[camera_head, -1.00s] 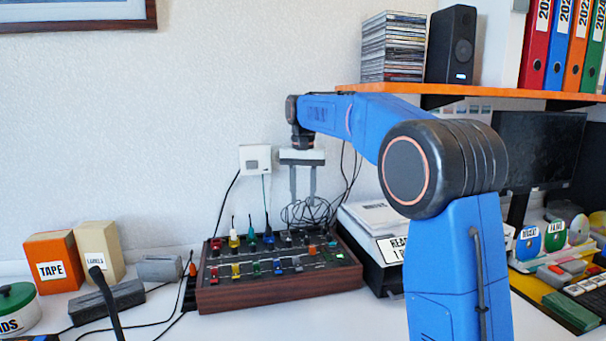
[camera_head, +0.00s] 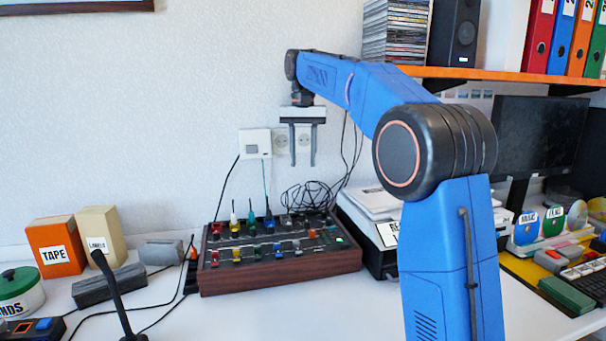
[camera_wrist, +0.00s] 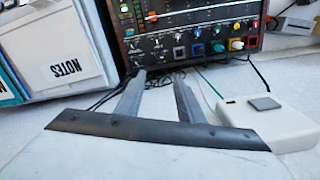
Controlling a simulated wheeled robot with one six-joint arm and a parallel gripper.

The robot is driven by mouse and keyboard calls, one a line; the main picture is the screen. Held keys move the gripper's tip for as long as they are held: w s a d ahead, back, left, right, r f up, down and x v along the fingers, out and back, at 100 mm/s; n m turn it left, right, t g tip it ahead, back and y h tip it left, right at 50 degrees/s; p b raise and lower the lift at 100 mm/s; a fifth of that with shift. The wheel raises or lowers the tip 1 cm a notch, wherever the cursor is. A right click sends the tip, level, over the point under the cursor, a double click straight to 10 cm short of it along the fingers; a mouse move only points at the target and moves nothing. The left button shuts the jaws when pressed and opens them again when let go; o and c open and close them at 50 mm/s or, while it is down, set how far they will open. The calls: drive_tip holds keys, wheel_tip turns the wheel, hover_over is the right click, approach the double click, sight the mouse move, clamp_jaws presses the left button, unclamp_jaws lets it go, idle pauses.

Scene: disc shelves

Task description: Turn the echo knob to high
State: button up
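The mixer (camera_head: 280,277) is a dark control panel with a wooden front. It stands on the table against the wall and carries rows of coloured knobs and plugs. In the wrist view the panel (camera_wrist: 195,20) is upside down at the top, with several knobs and plugged cables along its near edge. The labels are too small to read, so I cannot tell which knob is echo or how it is set. My gripper (camera_head: 302,162) hangs above and behind the mixer's back right part, near the wall. Its fingers (camera_wrist: 158,77) are apart and empty, touching nothing.
A white wall box (camera_head: 255,143) with cables is left of my gripper. Tangled black cables (camera_head: 305,197) lie behind the mixer. A shelf (camera_head: 500,77) with discs and a speaker is at upper right. Orange and beige boxes stand left.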

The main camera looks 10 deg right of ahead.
drive_tip(key=n, duration=0.3)
approach(303, 214)
drive_tip(key=shift+n, duration=0.4)
wheel_tip(303, 214, down, 8)
drive_tip(key=shift+s+f, duration=0.1)
drive_tip(key=shift+f, duration=0.05)
clamp_jaws()
